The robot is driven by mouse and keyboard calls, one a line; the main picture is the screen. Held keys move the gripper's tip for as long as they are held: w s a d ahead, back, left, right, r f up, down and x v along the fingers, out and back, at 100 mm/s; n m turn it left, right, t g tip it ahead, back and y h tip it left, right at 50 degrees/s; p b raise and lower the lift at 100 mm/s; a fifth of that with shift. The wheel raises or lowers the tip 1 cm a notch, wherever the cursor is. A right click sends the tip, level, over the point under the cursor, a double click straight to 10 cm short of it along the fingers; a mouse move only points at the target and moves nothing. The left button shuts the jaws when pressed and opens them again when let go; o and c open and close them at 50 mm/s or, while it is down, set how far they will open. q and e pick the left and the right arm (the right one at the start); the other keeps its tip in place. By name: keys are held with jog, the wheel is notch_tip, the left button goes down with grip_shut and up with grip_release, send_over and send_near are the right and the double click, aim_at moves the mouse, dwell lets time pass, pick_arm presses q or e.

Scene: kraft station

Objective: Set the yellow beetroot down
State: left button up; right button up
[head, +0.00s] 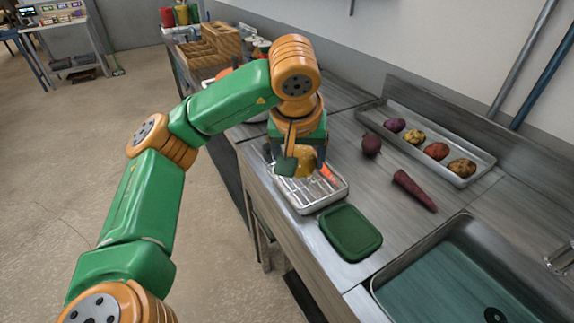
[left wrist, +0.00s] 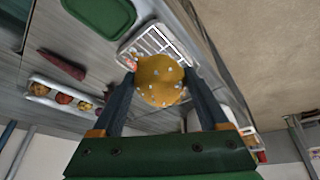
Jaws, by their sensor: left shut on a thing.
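The yellow beetroot (head: 304,164) is round and lightly speckled; it also shows large in the left wrist view (left wrist: 160,82). My left gripper (head: 303,160) is shut on it, with one finger on each side (left wrist: 158,88). It holds the beetroot over the metal wire rack tray (head: 305,207), which also shows beyond the beetroot in the left wrist view (left wrist: 150,40). I cannot tell whether the beetroot touches the rack. An orange-red thing (head: 328,175) lies on the rack, partly hidden. My right gripper is not in view.
A green mat or board (head: 350,233) lies in front of the rack. A dark round vegetable (head: 371,145) and a purple carrot-like root (head: 414,191) lie on the counter. A long tray (head: 484,160) holds several vegetables. The sink (head: 455,262) is at the right front.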

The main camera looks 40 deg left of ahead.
pick_arm(q)
jog(key=w+a+f, duration=0.1)
jog(key=w+f, duration=0.1)
jog(key=w+a+f, duration=0.4)
jog(key=shift+w+f, duration=0.35)
jog(key=shift+f, duration=0.05)
jog(key=x, duration=0.3)
jog(key=shift+s+f, duration=0.25)
jog(key=shift+f, duration=0.25)
jog(key=shift+w+f, duration=0.1)
jog(key=shift+f, duration=0.15)
jog(key=shift+f, duration=0.1)
